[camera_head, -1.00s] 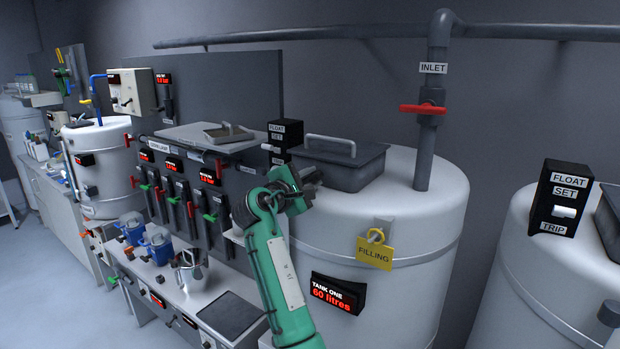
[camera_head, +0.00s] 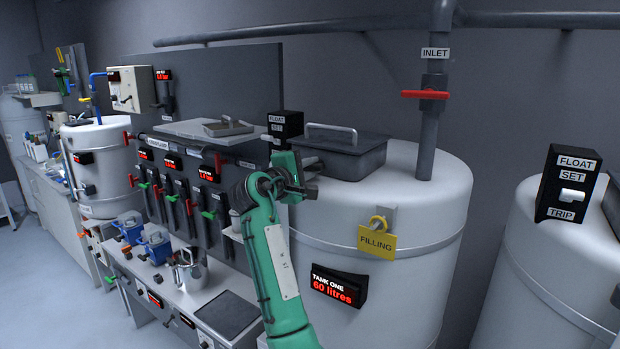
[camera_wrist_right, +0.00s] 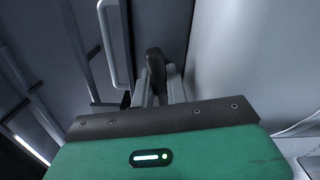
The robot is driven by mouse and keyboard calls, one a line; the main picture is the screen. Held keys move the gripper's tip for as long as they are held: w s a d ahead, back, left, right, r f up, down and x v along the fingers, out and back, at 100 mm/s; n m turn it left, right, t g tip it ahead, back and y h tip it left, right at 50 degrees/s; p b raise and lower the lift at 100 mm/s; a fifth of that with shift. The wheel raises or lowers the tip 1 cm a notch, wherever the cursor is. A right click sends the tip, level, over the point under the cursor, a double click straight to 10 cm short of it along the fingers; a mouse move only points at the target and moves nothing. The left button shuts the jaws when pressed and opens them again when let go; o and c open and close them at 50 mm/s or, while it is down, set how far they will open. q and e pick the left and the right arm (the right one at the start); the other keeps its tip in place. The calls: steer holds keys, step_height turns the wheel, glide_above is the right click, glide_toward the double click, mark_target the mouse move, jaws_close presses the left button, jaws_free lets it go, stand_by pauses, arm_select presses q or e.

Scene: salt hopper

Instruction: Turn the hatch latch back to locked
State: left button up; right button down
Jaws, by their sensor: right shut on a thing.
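The dark hatch (camera_head: 345,158), with a pale bar handle on its lid, sits closed on top of the white tank one (camera_head: 420,205). My right gripper (camera_head: 308,190) is at the hatch's front left side. In the right wrist view my right gripper's fingers (camera_wrist_right: 158,92) are shut on a dark, rounded latch lever (camera_wrist_right: 154,62). The hatch handle (camera_wrist_right: 112,45) shows left of it there. In the head view the latch is hidden behind the gripper. My left gripper is in neither view.
The float set box (camera_head: 284,128) stands just behind the gripper. A yellow filling tag (camera_head: 377,240) hangs on the tank's front. Tank one's display (camera_head: 338,287) reads 60 litres.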

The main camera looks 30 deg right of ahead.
steer(key=shift+f+m+b, duration=0.15)
steer(key=shift+m+b, duration=0.7)
steer(key=shift+m, duration=0.15)
steer(key=c, duration=1.7)
jaws_free()
steer(key=shift+s+a+b, duration=0.2)
steer(key=shift+a+b, duration=0.2)
steer(key=shift+a, duration=0.05)
steer(key=b+v, duration=0.5)
steer(key=v, duration=0.8)
